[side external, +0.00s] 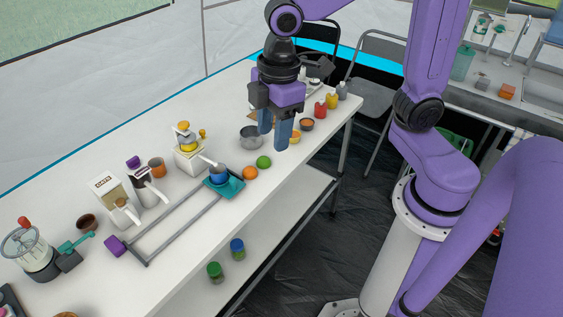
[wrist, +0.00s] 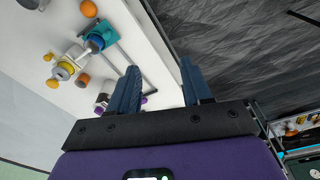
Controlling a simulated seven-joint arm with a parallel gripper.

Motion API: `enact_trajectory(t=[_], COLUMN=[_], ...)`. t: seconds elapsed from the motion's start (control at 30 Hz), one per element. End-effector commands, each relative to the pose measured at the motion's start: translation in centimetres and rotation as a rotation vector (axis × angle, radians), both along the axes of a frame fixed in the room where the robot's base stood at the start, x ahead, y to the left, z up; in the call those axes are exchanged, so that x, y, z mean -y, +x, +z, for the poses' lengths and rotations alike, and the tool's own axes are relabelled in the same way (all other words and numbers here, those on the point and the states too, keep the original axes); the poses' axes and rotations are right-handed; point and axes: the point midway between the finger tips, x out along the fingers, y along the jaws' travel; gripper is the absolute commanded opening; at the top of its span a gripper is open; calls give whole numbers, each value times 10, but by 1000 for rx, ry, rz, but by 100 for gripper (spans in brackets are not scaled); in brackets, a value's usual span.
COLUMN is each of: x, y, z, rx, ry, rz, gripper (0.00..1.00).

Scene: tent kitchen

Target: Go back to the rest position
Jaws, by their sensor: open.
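My gripper (side external: 273,134) is open and empty. In the side view its two blue fingers point down, above the front part of the white table, close to a metal bowl and a green fruit. In the wrist view the fingers of my gripper (wrist: 158,82) stand apart with nothing between them, and the table edge and dark floor lie behind them.
A grey chair (side external: 372,100) is beyond.

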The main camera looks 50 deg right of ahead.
Motion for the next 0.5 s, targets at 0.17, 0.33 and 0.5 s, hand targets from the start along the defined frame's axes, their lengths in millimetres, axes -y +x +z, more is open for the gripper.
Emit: enact_trajectory(t=[0.17, 0.33, 0.5], x=[28, 53, 70], y=[-66, -109, -134], z=[-2, -10, -17], rx=[-2, -9, -15], ry=[24, 38, 49], rz=[-52, -93, -122], gripper=[49, 49, 49])
